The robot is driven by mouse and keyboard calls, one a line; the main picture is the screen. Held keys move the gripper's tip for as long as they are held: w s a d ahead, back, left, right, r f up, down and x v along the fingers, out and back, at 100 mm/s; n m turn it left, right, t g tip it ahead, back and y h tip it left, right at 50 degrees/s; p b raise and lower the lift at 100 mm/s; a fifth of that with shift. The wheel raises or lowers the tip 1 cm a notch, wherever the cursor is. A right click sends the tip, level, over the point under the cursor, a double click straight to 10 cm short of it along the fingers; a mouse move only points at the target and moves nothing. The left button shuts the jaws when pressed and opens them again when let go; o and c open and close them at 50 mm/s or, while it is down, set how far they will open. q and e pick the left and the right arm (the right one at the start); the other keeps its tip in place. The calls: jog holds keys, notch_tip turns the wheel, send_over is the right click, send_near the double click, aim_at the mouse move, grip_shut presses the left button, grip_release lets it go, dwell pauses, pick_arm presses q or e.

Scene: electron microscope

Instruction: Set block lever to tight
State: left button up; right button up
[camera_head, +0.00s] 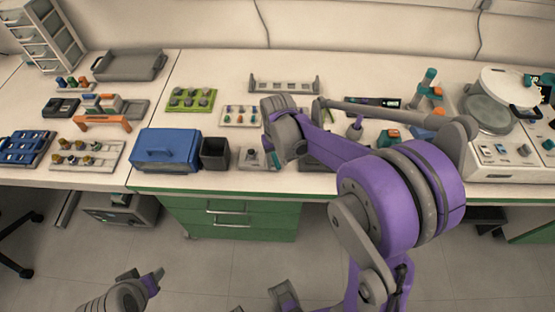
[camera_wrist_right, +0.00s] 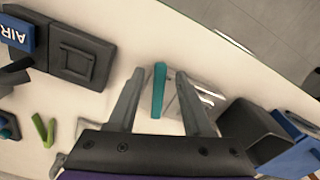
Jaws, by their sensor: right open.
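The block lever is a teal strip (camera_wrist_right: 159,90) on a small light grey block (camera_wrist_right: 196,98) in the right wrist view. My right gripper (camera_wrist_right: 160,74) is open, with one finger on each side of the lever and visible gaps to both. The right finger covers part of the block. In the head view the grey block (camera_head: 250,159) sits near the table's front edge, with the teal lever (camera_head: 273,160) at its right, under my right gripper (camera_head: 278,151). My left gripper (camera_head: 142,279) is low at the bottom left, away from the table; its jaw state is unclear.
A dark open bin (camera_head: 215,154) and a blue box (camera_head: 166,150) stand left of the block. A grey rail (camera_head: 283,85) and a board with small knobs (camera_head: 239,116) lie behind it. A dark square device (camera_wrist_right: 80,58) shows in the wrist view.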

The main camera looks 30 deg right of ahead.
grip_shut()
dwell(1.3)
